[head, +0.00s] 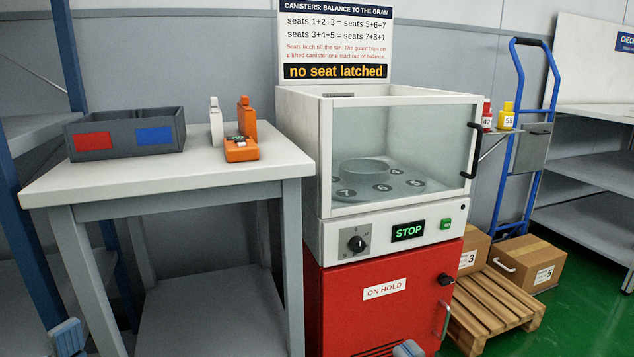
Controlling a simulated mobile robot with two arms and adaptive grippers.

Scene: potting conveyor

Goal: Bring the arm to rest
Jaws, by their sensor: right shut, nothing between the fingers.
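My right gripper (408,349) shows only as a grey tip at the bottom edge, in front of the red cabinet. It is shut with nothing held, low and apart from the machine's door and controls. My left gripper (67,337) shows at the bottom left, low beside the table's front leg. It is cut by the frame edge, and I cannot tell whether its fingers are open or shut. Both arms are otherwise out of view.
A white table (230,172) bears a grey bin (124,146), a white bottle (216,124), an orange bottle (247,120) and an orange device (241,150). A glass-fronted machine (330,235) stands on a red cabinet (340,325). A pallet (495,305) and blue hand truck (507,150) stand right.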

